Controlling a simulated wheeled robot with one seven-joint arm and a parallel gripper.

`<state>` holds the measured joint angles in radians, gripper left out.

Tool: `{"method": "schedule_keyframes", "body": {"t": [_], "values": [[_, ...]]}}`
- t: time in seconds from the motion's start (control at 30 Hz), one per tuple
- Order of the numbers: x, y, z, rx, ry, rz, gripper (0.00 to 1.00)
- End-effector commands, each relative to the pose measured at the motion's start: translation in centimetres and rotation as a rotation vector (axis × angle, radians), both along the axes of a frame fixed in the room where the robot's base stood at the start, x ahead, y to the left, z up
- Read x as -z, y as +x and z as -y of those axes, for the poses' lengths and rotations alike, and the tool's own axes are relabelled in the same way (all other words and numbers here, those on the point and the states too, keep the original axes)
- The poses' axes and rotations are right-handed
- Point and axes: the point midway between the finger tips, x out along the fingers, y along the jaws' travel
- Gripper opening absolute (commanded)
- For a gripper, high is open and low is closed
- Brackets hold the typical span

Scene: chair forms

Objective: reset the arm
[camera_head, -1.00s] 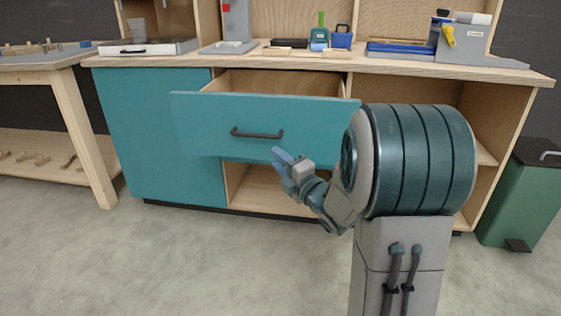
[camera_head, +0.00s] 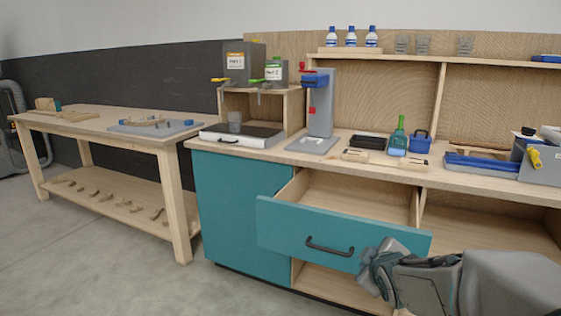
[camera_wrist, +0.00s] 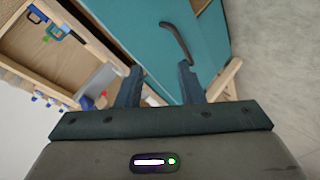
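My arm shows at the lower right of the head view, in front of the open teal drawer. In the head view the end of my arm is folded toward the camera and its fingertips cannot be made out. In the wrist view my gripper (camera_wrist: 160,85) has its two dark fingers apart, with nothing between them. Beyond the fingers the wrist view shows the teal drawer front (camera_wrist: 150,35) and its dark handle (camera_wrist: 177,40). The drawer front (camera_head: 335,238) also shows in the head view, pulled out, with its black handle (camera_head: 329,246).
The counter holds a grey press (camera_head: 320,105), a green brush (camera_head: 398,138), a blue caddy (camera_head: 420,142) and a blue tray (camera_head: 482,163). A wooden workbench (camera_head: 180,225) stands at the left. The grey floor (camera_head: 110,270) in front of it is clear.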

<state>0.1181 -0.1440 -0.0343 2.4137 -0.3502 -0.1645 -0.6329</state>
Motion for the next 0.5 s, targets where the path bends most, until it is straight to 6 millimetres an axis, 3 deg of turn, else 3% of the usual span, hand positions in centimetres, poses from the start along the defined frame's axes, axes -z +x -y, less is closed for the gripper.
{"method": "schedule_keyframes", "body": {"t": [0.03, 0.27, 0.5], "values": [[-2.6, -1.1, -0.2, 0.039, 0.044, -0.038, 0.34], [-6.9, -7.0, -1.3, 0.265, 0.267, -0.251, 0.34], [-11.6, -14.3, -3.5, 0.502, 0.472, -0.478, 0.34]]}}
